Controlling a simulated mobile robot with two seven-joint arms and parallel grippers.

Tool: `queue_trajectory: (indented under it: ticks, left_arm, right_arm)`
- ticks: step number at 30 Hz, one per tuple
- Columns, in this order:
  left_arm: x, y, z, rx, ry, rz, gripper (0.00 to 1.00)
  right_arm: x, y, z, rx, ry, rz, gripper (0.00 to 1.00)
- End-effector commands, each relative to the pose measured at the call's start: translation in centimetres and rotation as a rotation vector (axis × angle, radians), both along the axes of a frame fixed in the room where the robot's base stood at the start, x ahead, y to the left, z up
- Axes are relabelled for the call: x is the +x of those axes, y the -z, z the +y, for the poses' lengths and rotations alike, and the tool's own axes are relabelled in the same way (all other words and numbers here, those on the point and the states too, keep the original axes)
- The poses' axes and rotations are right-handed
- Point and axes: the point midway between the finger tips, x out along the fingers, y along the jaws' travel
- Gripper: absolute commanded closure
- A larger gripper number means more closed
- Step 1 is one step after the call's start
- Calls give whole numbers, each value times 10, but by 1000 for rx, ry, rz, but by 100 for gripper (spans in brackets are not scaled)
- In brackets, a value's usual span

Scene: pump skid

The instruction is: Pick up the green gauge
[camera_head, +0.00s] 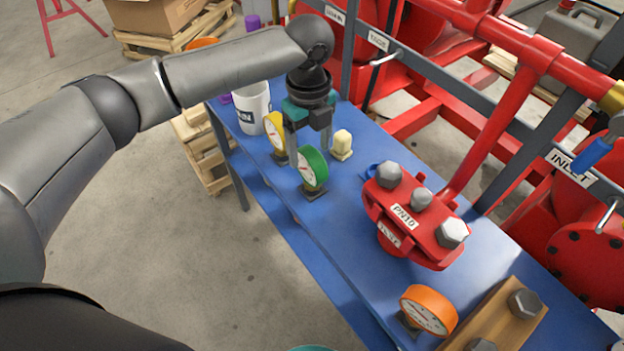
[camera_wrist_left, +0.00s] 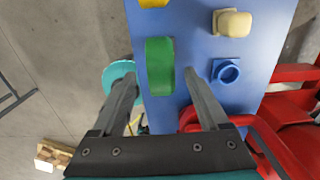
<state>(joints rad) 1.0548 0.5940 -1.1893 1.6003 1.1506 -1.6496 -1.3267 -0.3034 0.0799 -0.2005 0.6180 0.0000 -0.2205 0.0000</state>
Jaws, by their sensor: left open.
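The green gauge (camera_head: 313,168) stands upright on the blue bench top, its white dial facing the near side. In the left wrist view the green gauge (camera_wrist_left: 160,66) shows as a green band between and just beyond the fingertips. My left gripper (camera_head: 308,151) is open and empty, pointing down just behind the gauge in the head view. Its two fingers (camera_wrist_left: 158,78) are spread to either side of the gauge in the wrist view. I cannot tell the exact gap to the gauge. My right gripper is not in view.
A cream block (camera_head: 342,145), blue ring (camera_wrist_left: 226,71) and red flange part (camera_head: 415,222) lie to the right. An orange gauge (camera_head: 428,310) stands near the front. Red pipework (camera_head: 485,135) runs behind the bench.

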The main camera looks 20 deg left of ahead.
Motion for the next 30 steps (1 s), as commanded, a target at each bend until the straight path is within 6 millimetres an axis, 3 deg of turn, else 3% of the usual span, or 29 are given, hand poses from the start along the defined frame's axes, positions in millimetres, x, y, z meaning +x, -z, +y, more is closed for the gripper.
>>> queue_trajectory:
  ticks: [9, 19, 30]
  left_arm:
    - [0, 44, -2, 2, -1, 3, 22]
    - [0, 51, -2, 1, 0, 0, 22]
    - [0, 51, -2, 1, 0, 0, 63]
  right_arm:
    - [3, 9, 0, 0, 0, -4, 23]
    - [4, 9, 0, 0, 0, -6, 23]
    - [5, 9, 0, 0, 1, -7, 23]
